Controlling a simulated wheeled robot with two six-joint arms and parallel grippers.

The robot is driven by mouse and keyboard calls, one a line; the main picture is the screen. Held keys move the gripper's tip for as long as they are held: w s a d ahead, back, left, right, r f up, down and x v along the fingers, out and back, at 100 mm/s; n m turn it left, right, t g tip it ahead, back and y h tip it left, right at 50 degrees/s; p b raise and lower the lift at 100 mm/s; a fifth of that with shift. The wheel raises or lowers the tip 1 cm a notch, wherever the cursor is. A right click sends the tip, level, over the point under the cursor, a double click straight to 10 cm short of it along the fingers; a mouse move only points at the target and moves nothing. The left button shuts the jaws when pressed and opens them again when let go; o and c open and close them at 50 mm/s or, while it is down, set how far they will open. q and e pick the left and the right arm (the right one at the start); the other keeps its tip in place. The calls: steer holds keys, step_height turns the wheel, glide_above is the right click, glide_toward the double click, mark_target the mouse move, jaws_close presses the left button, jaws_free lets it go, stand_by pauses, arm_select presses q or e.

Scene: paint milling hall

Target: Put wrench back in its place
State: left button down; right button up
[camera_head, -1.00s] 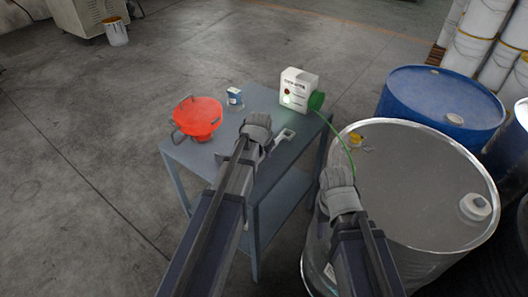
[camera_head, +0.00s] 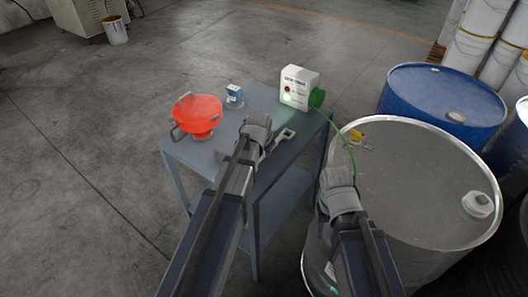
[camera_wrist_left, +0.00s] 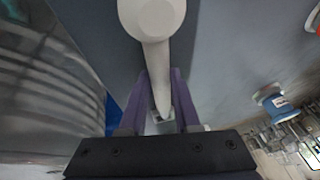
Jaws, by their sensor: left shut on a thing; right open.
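The grey wrench (camera_head: 284,136) shows past my left gripper (camera_head: 258,126) in the head view, as a flat end with a slot, over the right part of the blue-grey table (camera_head: 180,148). In the left wrist view my purple left fingers (camera_wrist_left: 162,90) are shut on its pale tapered shaft. A wide rounded end of the wrench (camera_wrist_left: 152,16) shows at the top. I cannot tell whether it touches the table.
A red bowl-like pan (camera_head: 198,110), a small blue-white tin (camera_head: 234,95) and a white box (camera_head: 298,86) with a green lit spot stand on the table. A green hose runs from the box toward the drum. A blue drum (camera_head: 440,95) stands behind.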

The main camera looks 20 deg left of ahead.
arm_select(q)
steer(key=shift+f, duration=0.2)
stand_by(0.4)
steer(key=shift+r, duration=0.15)
steer(key=shift+r+p, duration=0.7)
steer(key=shift+p, duration=0.05)
steer(key=shift+f, duration=0.15)
steer(key=shift+f+b, duration=0.45)
steer(key=shift+b, duration=0.2)
steer(key=shift+f, duration=0.25)
stand_by(0.7)
steer(key=shift+r, duration=0.2)
steer(key=shift+r+p, duration=0.65)
steer(key=shift+r, duration=0.05)
steer(key=shift+f, duration=0.15)
